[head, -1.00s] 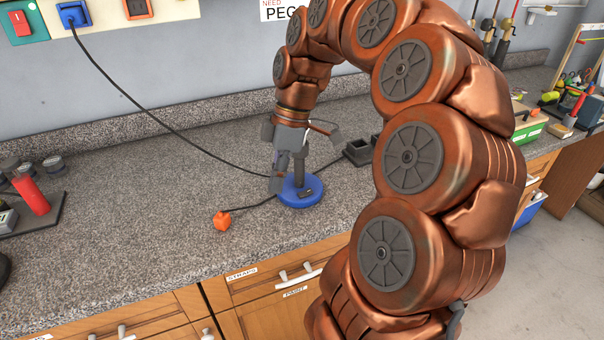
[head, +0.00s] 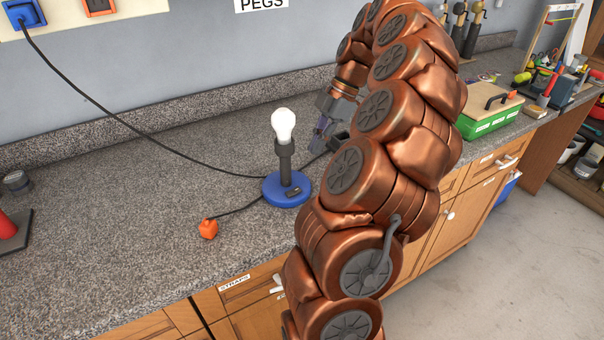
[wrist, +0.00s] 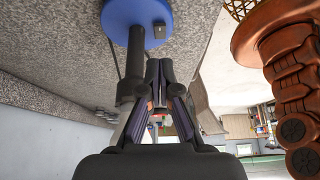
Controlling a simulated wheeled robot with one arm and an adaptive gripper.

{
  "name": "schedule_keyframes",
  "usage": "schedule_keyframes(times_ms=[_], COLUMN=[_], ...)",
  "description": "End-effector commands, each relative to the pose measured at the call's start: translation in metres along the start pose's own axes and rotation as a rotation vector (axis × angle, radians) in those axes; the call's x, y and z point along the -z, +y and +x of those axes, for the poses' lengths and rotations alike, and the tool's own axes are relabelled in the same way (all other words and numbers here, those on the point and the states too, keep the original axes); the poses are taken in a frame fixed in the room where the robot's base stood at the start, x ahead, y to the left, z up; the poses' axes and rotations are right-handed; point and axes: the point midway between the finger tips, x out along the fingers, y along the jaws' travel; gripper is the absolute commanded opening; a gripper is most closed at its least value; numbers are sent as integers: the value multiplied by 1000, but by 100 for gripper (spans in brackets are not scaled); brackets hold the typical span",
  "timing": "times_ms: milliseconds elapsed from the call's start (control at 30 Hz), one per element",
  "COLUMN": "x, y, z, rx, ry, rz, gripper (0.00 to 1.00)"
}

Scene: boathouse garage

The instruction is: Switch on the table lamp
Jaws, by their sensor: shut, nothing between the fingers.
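The table lamp (head: 285,165) stands upright on the counter, with a blue round base (head: 287,190), dark stem and white bulb (head: 284,125). I cannot tell whether the bulb glows. A small dark switch (head: 293,192) sits on the base and also shows in the wrist view (wrist: 158,31). A short cord runs from the base to an orange plug (head: 208,229) lying loose on the counter. My gripper (wrist: 159,70) is shut and empty beside the stem (wrist: 135,60). In the head view my gripper (head: 322,135) is right of the lamp, partly hidden by my arm.
A black cord (head: 130,117) runs from a blue plug (head: 22,14) in the wall panel, behind the lamp, to a dark socket box (head: 338,141). A green box (head: 485,122) and tools stand right. The left of the counter (head: 110,230) is mostly clear.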

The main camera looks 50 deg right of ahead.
Motion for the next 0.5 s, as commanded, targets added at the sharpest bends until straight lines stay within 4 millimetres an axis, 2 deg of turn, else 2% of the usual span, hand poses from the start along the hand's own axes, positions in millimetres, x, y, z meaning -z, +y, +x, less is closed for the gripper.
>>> schedule_keyframes(times_ms=[167, 500], x=[0, 0], y=[0, -2], z=[5, 34], rx=[-1, 4], ry=[0, 2], rz=[1, 3], gripper=[0, 0])
